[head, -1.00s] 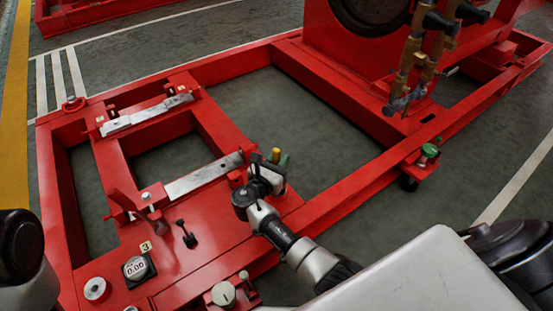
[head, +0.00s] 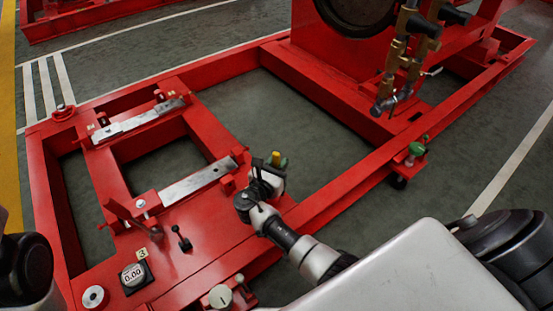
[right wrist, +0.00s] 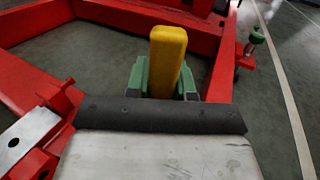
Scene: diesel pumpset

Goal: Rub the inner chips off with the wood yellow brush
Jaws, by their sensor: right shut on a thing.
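My right gripper (head: 274,168) is shut on the yellow brush (right wrist: 167,60). In the right wrist view its green fingers stand on either side of the yellow block, which points up. The brush's bristles cannot be made out. The gripper is over the red frame, just right of the near metal strip's right end. The near strip (head: 198,180) and the far strip (head: 140,122) are bare grey metal lying on red crossbars. The near strip also shows at the left in the right wrist view (right wrist: 28,138). Chips are too small to tell for certain. My left gripper is not in view.
A small lever (head: 181,238), a gauge reading 0.00 (head: 133,275) and a round knob (head: 220,296) stand on the red plate at the front. The red frame (head: 340,187) surrounds open floor. Brass pipes (head: 396,62) rise at the back right.

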